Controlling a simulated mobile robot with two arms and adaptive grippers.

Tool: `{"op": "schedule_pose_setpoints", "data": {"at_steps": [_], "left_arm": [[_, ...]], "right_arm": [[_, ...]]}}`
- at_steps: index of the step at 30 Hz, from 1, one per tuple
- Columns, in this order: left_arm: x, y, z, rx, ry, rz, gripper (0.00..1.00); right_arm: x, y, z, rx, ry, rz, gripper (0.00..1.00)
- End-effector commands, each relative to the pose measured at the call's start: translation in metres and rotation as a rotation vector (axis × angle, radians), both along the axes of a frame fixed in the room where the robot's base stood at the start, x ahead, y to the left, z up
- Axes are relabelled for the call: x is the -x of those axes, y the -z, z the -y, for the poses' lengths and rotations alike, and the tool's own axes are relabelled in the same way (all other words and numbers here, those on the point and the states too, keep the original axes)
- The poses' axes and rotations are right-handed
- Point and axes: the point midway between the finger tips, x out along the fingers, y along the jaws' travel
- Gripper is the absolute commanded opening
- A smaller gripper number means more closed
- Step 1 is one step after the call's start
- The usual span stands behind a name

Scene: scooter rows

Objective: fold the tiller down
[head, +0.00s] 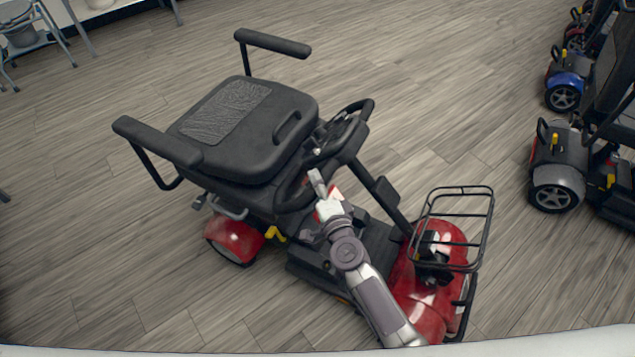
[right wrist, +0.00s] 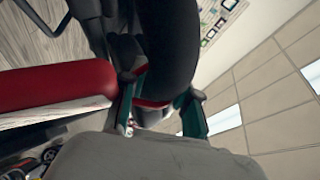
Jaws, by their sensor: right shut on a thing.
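The red scooter stands in the middle of the head view. Its black tiller (head: 378,188) rises from the front deck and leans back toward the seat (head: 240,125). The looped handlebar (head: 345,137) at the tiller's top is close to the seat's front edge. My right gripper (head: 318,186) is at the near side of the handlebar, shut on its black grip. In the right wrist view a thick dark curved bar (right wrist: 168,45), the handlebar loop, runs between the fingers (right wrist: 160,105). The exact contact is partly hidden. My left gripper is not in view.
A black wire basket (head: 455,228) sits over the scooter's red front (head: 430,300). Armrests (head: 272,42) flank the seat. Other scooters, one blue (head: 567,82) and one grey (head: 556,160), stand at the right. Wood floor around the red scooter is clear.

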Motion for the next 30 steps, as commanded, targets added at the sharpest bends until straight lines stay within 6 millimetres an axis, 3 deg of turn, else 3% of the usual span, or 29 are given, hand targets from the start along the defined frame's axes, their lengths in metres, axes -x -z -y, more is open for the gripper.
{"op": "schedule_pose_setpoints", "data": {"at_steps": [10,18,19,23,30], "left_arm": [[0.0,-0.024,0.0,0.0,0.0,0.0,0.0],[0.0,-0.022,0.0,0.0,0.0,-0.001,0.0],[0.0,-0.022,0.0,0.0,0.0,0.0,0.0],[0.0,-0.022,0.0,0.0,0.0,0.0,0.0],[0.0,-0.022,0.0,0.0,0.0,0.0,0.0]], "right_arm": [[0.01,-0.022,0.019,0.003,0.002,0.0,0.0],[0.011,-0.02,0.021,0.002,0.003,0.002,0.0],[0.011,-0.021,0.021,0.002,0.003,0.002,0.32],[0.011,-0.02,0.02,0.002,0.002,0.002,0.54],[0.011,-0.02,0.02,0.001,0.001,0.001,0.57]]}}
